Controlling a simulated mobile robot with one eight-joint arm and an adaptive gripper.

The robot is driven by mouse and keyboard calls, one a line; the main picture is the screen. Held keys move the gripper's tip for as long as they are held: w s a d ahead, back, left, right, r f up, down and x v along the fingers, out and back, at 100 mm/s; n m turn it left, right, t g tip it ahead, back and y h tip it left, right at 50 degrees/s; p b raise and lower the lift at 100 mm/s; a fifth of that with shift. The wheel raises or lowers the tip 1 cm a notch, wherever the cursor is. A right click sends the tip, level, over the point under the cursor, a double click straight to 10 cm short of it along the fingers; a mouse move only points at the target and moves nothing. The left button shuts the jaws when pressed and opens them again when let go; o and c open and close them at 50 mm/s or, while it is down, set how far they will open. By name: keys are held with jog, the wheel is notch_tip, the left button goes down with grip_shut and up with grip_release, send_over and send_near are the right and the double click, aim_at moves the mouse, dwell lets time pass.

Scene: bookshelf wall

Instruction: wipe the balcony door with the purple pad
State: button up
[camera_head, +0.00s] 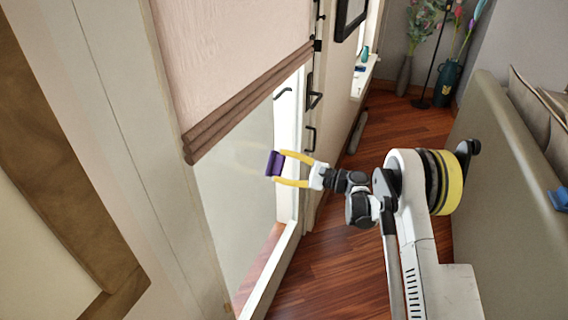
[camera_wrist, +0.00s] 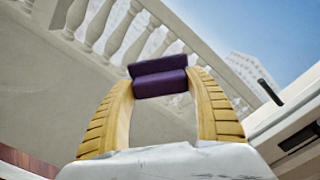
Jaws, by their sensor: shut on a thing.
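My gripper (camera_head: 281,168) has two yellow fingers shut on the purple pad (camera_head: 274,163). The pad is a small dark purple block across the fingertips, and it also shows in the wrist view (camera_wrist: 159,78) between the finger ends. The balcony door (camera_head: 240,190) is a glass door with a pale frame on the left of the head view, its upper part covered by a pinkish blind. The pad is in front of the lower glass, near the door's right side. I cannot tell whether the pad touches the glass. A faint hazy patch shows on the glass left of the pad.
The blind (camera_head: 235,60) hangs over the upper door. Dark door handles (camera_head: 312,92) stick out right of the glass. A couch (camera_head: 510,180) stands at the right. Vases with flowers (camera_head: 447,82) stand at the back.

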jog(key=shift+s+a, duration=0.1)
jog(key=shift+v, duration=2.9)
jog(key=v, duration=0.3)
jog(key=shift+x, duration=3.3)
jog(key=shift+x, duration=1)
